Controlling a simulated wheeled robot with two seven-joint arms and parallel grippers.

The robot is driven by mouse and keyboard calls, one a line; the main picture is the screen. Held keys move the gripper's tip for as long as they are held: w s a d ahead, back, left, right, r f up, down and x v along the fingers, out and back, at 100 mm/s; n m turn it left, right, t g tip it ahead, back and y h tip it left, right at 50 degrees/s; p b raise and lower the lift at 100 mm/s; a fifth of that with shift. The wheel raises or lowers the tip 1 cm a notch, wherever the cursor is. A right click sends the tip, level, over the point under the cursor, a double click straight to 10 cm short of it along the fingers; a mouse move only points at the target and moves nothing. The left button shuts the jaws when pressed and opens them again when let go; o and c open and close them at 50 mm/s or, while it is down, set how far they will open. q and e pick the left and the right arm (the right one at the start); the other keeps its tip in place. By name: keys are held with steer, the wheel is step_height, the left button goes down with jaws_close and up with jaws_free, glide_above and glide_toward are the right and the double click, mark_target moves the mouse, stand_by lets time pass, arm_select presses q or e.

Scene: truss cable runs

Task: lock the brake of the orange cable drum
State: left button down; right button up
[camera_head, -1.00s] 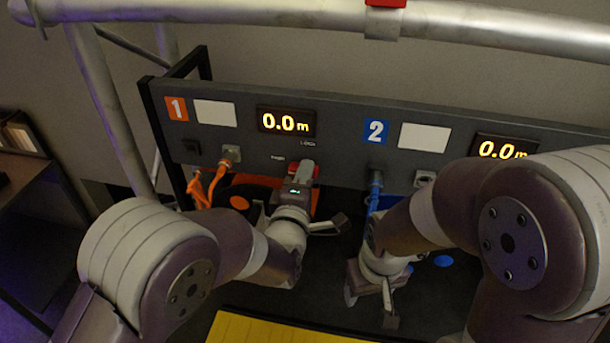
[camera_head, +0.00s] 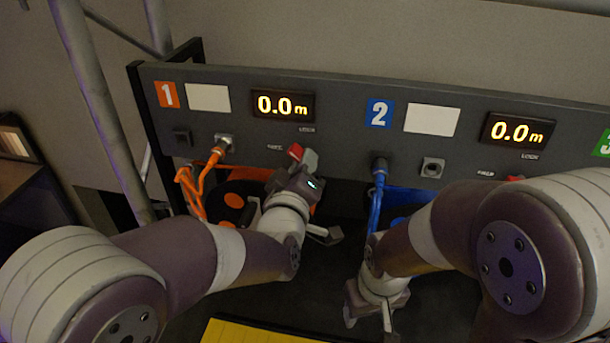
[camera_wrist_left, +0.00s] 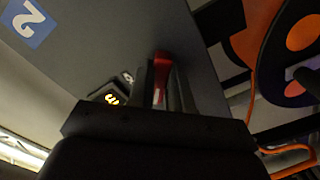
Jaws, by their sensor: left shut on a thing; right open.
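The orange cable drum (camera_head: 233,200) sits below the panel section marked 1, partly hidden by my left arm. Its red brake lever (camera_head: 296,151) stands out from the panel between two small labels, the upper right one reading LOCK. My left gripper (camera_head: 306,161) is shut on the lever. In the left wrist view the red lever (camera_wrist_left: 162,72) shows between the fingers, and part of the orange drum (camera_wrist_left: 303,32) shows at the right. My right gripper (camera_head: 370,308) is open and empty, low in front of the panel section marked 2.
The grey panel (camera_head: 345,120) runs across, with 0.0 m displays. Orange cable (camera_head: 195,185) and blue cable (camera_head: 377,195) hang from its sockets. Another red lever (camera_head: 515,179) is partly hidden by my right arm. A yellow surface (camera_head: 255,332) lies at the front.

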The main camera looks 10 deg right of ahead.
arm_select(q)
steer(key=shift+w+a+r+m+b, duration=0.15)
steer(key=shift+m+b, duration=0.3)
steer(key=shift+m, duration=1.1)
steer(key=shift+s+d+r+m+b, duration=0.15)
steer(key=shift+m+b, duration=0.25)
steer(key=shift+m, duration=1.2)
steer(key=shift+w+a+r+m+b, duration=0.15)
steer(key=shift+m+b, duration=0.3)
steer(key=shift+m, duration=1.1)
steer(key=c, duration=1.1)
jaws_free()
steer(key=shift+c, duration=0.2)
steer(key=shift+o, duration=0.5)
steer(key=shift+f, duration=0.2)
steer(key=shift+s, duration=0.2)
steer(key=b+v, duration=0.3)
steer(key=v, duration=0.9)
steer(key=shift+s, duration=0.25)
